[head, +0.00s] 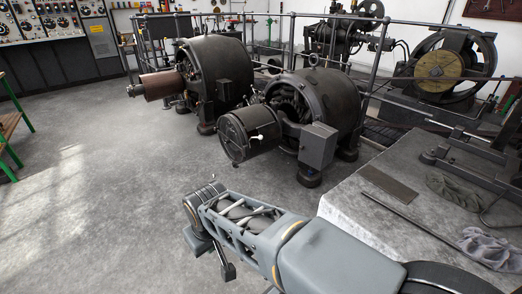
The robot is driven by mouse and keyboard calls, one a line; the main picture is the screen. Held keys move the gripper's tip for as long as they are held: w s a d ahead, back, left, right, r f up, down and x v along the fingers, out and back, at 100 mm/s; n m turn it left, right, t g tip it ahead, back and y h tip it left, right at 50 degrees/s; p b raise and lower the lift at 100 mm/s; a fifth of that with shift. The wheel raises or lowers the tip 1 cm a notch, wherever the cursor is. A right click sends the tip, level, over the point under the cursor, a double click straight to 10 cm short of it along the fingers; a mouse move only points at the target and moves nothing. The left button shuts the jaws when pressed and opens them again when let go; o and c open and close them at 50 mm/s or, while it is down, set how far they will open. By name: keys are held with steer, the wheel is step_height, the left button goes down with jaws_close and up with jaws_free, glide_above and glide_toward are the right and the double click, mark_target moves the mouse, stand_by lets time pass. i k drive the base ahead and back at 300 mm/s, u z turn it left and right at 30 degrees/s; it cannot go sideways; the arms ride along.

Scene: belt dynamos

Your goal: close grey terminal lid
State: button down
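A grey terminal box (318,146) sits on the front right of the nearer dark dynamo (335,100). Its grey lid (320,131) appears as the upper face, but at this size I cannot tell how far it stands open or shut. My gripper (248,281) is low in the foreground, in front of and left of the box, well apart from it. One dark finger hangs below my wrist and a second tip shows at the bottom edge, with a gap between them. My arm hides part of the gripper. Nothing shows between the fingers.
A round commutator housing (249,133) with a white handle juts left of the box. A second dynamo (205,70) stands behind left. A pale plinth (360,215) with a rod and cloths lies at right. Railings run behind. The concrete floor (110,180) at left is clear.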

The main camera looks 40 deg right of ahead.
mark_target(315, 142)
steer(key=u, duration=0.2)
steer(key=i, duration=2.15)
steer(key=z, duration=1.6)
steer(key=i, duration=0.9)
steer(key=z, duration=1.25)
steer(key=i, duration=0.25)
steer(key=z, duration=0.25)
